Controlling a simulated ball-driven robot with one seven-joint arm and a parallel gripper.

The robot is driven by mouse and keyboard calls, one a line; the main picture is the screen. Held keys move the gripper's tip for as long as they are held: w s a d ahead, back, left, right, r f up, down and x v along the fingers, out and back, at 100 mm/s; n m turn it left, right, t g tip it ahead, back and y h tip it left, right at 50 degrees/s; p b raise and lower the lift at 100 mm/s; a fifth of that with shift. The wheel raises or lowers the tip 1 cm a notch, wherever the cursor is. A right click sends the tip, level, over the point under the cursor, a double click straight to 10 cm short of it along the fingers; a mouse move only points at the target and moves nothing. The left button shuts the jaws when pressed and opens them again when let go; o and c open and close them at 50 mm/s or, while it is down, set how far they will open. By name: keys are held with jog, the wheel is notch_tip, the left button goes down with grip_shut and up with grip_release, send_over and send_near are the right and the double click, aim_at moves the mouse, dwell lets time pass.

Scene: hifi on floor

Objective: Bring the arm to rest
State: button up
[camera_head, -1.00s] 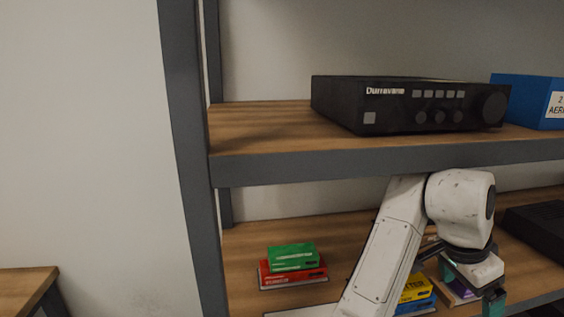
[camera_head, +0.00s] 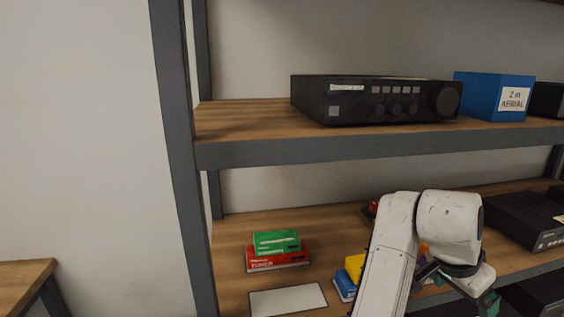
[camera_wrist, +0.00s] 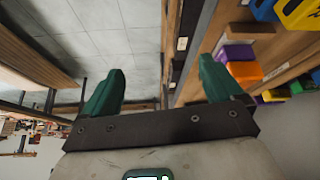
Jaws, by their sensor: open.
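My arm, white, rises at the lower right of the head view in front of the lower shelf board (camera_head: 232,232). My gripper (camera_wrist: 158,85) shows in the wrist view with its two green fingers wide apart and nothing between them. In the head view only a bit of a green finger (camera_head: 490,303) shows at the bottom right. Past the fingers the wrist view shows grey floor tiles (camera_wrist: 120,35) and the edge of a shelf.
A green box (camera_head: 276,242) lies on a red box (camera_head: 278,260), beside a white flat panel (camera_head: 287,300). Yellow and blue boxes are partly behind my arm. A black radio unit (camera_head: 375,100) and a blue box (camera_head: 493,95) stand on the upper shelf. Orange and purple boxes (camera_wrist: 243,72) lie right of my gripper.

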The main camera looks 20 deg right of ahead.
jog(key=s+a+f+n+t, duration=0.1)
jog(key=a+f+n, duration=0.1)
jog(key=f+n, duration=0.45)
jog(key=s+a+f+n+t, duration=0.2)
jog(key=f+n, duration=0.3)
jog(key=f, duration=0.3)
jog(key=s+a+f+n+g+y, duration=0.1)
jog(key=s+a+f+n+y, duration=0.4)
jog(key=s+a+f, duration=0.7)
jog(key=a+n+p, duration=0.1)
jog(key=a, duration=0.2)
jog(key=shift+a+f+n, duration=0.15)
jog(key=shift+a+n, duration=0.05)
jog(key=shift+n, duration=0.15)
